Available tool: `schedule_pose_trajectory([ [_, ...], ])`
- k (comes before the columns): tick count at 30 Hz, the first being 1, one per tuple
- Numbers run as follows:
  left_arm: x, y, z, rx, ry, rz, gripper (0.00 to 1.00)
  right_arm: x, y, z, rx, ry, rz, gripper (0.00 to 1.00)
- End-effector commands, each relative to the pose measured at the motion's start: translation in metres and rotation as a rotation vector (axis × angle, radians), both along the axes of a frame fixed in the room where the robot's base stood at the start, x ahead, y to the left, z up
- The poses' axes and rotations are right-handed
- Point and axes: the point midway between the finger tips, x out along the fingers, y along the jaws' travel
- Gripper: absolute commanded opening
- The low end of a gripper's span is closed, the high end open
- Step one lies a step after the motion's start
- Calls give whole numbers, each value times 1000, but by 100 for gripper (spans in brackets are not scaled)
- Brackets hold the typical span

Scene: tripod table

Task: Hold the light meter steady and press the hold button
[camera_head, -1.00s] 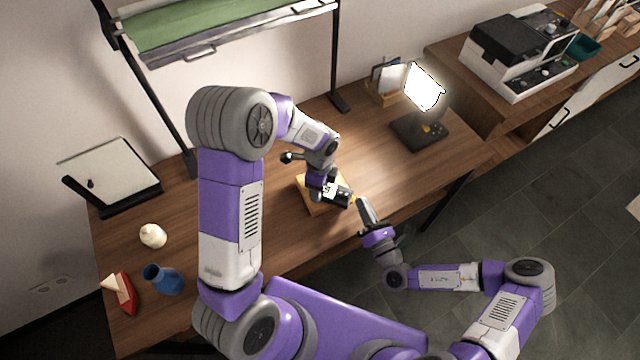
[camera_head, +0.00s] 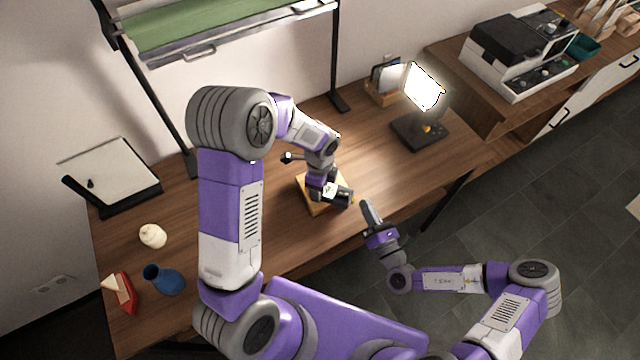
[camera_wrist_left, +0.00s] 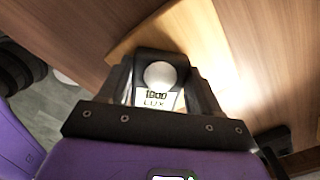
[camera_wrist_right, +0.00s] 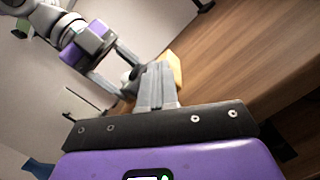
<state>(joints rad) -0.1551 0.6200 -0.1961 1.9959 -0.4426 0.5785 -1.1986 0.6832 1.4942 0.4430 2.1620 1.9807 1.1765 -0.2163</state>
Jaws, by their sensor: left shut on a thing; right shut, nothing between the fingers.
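The light meter (camera_wrist_left: 158,75) is a dark device with a white dome. Its lit display (camera_wrist_left: 155,97) reads what looks like 1000 LUX. My left gripper (camera_head: 338,196) is shut on the meter, with a finger on each side of it in the left wrist view. The meter is over a yellowish wooden block (camera_head: 312,206); whether it touches the block is hard to tell. My right gripper (camera_head: 367,208) is shut and empty, just right of the meter and apart from it, near the table's front edge. The hold button cannot be made out.
The wooden table (camera_head: 270,222) holds a lit lamp (camera_head: 424,88) and a letter holder (camera_head: 385,82) at the back right. A blue vase (camera_head: 163,280), a red object (camera_head: 122,292) and a cream jar (camera_head: 152,236) stand at the left.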

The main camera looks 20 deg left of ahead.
Motion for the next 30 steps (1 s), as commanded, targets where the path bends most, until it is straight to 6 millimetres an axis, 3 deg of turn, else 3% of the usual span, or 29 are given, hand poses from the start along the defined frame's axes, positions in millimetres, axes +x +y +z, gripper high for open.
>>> schedule_pose_trajectory([
  [18, 0, 0, 0, 0, -1, 0, 28, 0, -56, 0, -1, 0, -2, 0],
  [30, 0, 0, 0, 0, -1, 0, 28, 0, -60, 0, 0, 1, -1, 0],
])
